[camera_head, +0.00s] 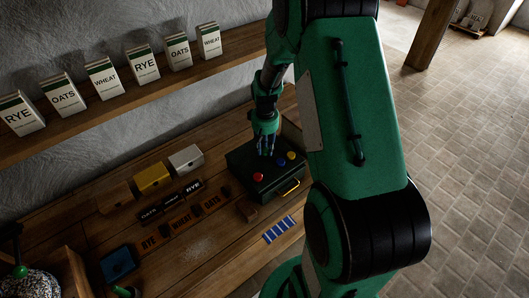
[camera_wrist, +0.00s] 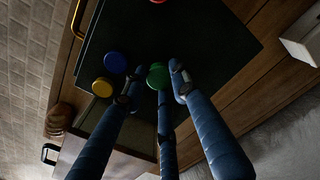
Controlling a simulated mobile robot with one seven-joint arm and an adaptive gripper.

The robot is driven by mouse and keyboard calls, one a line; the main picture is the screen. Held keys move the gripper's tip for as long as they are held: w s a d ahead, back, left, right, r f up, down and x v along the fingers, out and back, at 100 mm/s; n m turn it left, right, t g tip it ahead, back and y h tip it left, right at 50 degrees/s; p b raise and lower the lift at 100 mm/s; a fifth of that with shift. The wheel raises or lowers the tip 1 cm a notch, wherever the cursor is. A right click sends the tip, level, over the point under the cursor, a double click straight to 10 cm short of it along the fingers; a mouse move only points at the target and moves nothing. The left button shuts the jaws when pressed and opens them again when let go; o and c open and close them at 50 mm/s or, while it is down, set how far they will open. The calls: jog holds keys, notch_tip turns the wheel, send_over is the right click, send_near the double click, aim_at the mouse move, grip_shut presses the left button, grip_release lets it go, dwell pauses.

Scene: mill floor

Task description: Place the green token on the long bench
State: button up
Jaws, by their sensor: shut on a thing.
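The green token (camera_wrist: 158,77) shows in the wrist view between the fingertips of my gripper (camera_wrist: 156,73), which is shut on it. In the head view my gripper (camera_head: 265,146) is over the dark green box (camera_head: 237,159), and I cannot make out the green token there. Whether the token still touches the box's top is unclear. A red token (camera_head: 258,177), a blue token (camera_head: 281,162) and a yellow token (camera_head: 290,155) rest on the box's top. The long wooden bench (camera_head: 200,258) runs along the wall beneath the box.
A yellow box (camera_head: 153,177) and a white box (camera_head: 186,158) stand at the bench's back. Label strips (camera_head: 180,222) lie in front of them. A shelf (camera_head: 130,103) with labelled cartons hangs above.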

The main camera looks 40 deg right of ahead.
aim_at(264, 148)
jog(key=shift+w, duration=0.1)
jog(key=shift+w+d, duration=0.15)
jog(key=shift+w, duration=0.05)
jog(key=shift+w+f, duration=0.1)
jog(key=shift+f, duration=1.7)
jog(key=shift+f, duration=0.2)
jog(key=o, duration=0.8)
jog(key=shift+r, duration=0.2)
notch_tip(264, 148, up, 12)
jog(key=shift+r, duration=0.1)
